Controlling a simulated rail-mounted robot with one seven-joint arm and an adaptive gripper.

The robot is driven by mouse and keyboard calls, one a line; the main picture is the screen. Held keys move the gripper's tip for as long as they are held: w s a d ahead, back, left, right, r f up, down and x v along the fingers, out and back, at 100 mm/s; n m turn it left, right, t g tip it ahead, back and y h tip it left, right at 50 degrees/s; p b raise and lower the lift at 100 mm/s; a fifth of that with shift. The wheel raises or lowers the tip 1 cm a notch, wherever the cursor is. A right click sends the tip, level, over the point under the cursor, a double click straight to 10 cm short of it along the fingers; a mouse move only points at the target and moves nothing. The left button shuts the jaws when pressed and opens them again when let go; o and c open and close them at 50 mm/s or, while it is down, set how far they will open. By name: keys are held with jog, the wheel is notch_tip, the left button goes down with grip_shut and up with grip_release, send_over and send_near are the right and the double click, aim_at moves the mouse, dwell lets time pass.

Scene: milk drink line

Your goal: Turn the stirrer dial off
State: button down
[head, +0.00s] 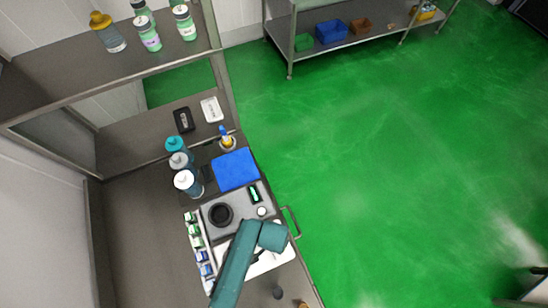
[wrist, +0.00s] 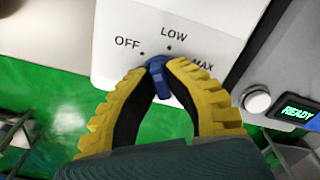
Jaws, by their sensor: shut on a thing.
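The stirrer dial (wrist: 160,86) is a small blue knob on a white panel (wrist: 115,50) marked OFF, LOW and MAX in the wrist view. Its upper end lies below the gap between the OFF and LOW dots; I cannot tell exactly which mark it points at. My gripper (wrist: 156,68) has two yellow ribbed fingers, closed on the knob from both sides. In the head view my teal arm covers the gripper and the dial, and part of the white stirrer (head: 262,266) shows around it.
In the wrist view, a round white button (wrist: 257,101) and a READY display (wrist: 294,110) sit on the grey unit at right. In the head view, a blue mat (head: 235,170), several bottles (head: 187,184) and a row of small vials (head: 195,242) crowd the bench. Green floor lies right.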

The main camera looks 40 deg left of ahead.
jog(key=n+p, duration=0.2)
jog(key=n, duration=0.3)
jog(key=shift+d, duration=0.1)
jog(key=shift+f+n, duration=0.1)
jog(key=shift+n, duration=0.2)
dwell(0.4)
jog(key=c, duration=1.1)
grip_release()
notch_tip(320, 180, up, 12)
